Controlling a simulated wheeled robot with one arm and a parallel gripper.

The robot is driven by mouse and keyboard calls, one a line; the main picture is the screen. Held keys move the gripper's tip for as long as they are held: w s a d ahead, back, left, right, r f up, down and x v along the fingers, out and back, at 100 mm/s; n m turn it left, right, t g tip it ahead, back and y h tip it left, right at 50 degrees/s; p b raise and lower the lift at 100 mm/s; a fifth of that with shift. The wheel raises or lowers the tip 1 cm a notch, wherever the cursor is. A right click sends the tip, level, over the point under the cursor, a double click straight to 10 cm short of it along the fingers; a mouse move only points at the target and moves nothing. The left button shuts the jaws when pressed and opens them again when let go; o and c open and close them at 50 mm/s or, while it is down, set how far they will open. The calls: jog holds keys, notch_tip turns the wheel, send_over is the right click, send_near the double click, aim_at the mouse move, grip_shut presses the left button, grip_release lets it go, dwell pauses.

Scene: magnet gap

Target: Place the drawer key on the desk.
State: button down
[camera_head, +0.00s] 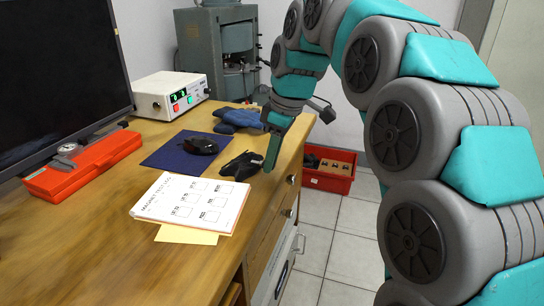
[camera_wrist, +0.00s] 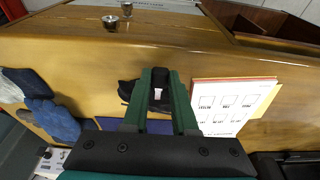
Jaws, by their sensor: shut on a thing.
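My gripper (camera_head: 270,165) reaches down over the right edge of the desk (camera_head: 110,245), beside a black item (camera_head: 240,165). In the wrist view my gripper (camera_wrist: 158,76) is shut on a small dark piece with a pale strip, which I take for the drawer key (camera_wrist: 158,95). The fingers hide most of it, and I cannot tell whether it touches the desk. In the head view the key is not distinguishable. The black item shows partly behind a finger in the wrist view.
A paper pad (camera_head: 190,202) lies near the front edge. An orange case (camera_head: 85,168) and white power unit (camera_head: 171,94) stand left. A red bin (camera_head: 328,172) is on the floor.

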jog(key=shift+f, duration=0.35)
jog(key=c, duration=0.7)
grip_release()
jog(key=shift+r, duration=0.1)
